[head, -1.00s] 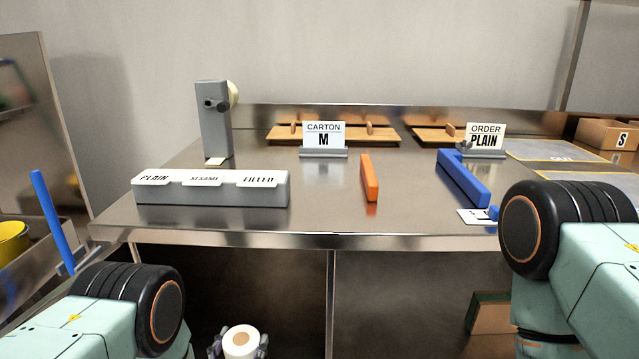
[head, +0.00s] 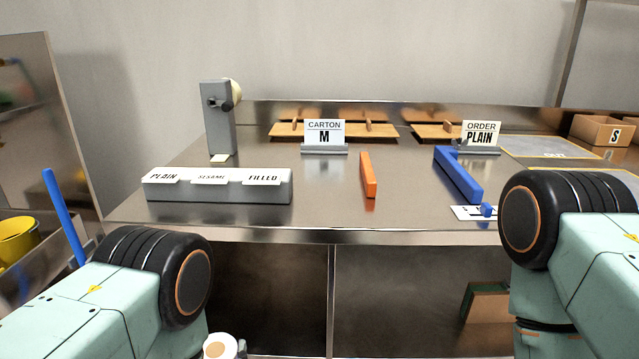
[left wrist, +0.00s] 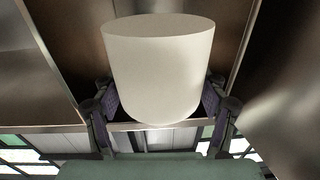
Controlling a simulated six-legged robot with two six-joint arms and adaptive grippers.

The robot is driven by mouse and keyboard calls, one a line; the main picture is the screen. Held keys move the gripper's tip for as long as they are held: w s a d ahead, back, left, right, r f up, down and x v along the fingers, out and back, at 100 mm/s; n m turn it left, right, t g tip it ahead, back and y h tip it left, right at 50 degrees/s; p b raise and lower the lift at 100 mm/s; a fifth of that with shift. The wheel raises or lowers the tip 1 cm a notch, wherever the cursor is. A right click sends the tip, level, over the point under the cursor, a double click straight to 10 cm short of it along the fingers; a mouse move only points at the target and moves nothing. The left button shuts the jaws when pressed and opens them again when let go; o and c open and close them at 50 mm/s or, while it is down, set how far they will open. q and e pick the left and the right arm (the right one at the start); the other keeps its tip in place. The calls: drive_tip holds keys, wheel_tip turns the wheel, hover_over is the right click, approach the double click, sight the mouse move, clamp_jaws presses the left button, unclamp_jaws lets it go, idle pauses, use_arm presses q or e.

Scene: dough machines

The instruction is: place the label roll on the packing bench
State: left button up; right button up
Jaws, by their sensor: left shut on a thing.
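The label roll (head: 220,347) is a white roll with a tan core, at the bottom edge of the head view, below and in front of the bench's front edge. In the left wrist view the roll (left wrist: 158,65) is large and pale. My left gripper (left wrist: 160,108) is shut on it, with a finger on each side. In the head view the arm and frame edge hide most of this gripper. The packing bench (head: 320,200) is a steel table with a bare patch near its middle front. My right arm shows at the right, but its gripper is out of view.
On the bench stand a grey dispenser (head: 217,120), a grey label holder (head: 218,187), an orange bar (head: 368,176), a blue angled guide (head: 460,178), a carton sign (head: 324,136) and an order sign (head: 481,137). A blue rod (head: 63,215) rises at the left.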

sight(220, 356)
use_arm(q)
wheel_tip(220, 356, up, 16)
drive_tip(key=s+p, duration=0.1)
drive_tip(key=p, duration=0.3)
drive_tip(key=shift+s+d+f, duration=0.15)
drive_tip(key=shift+d, duration=0.3)
drive_tip(key=shift+d+h, duration=0.15)
drive_tip(key=shift+h, duration=0.25)
drive_tip(key=s+d+r+m+g+h, duration=0.1)
drive_tip(key=d+r+m+g+h, duration=0.2)
drive_tip(key=d+m+g+h, duration=0.9)
drive_tip(key=shift+s+d+m+g+h, duration=0.35)
drive_tip(key=shift+m+g+h, duration=2.05)
drive_tip(key=shift+m+h, duration=0.35)
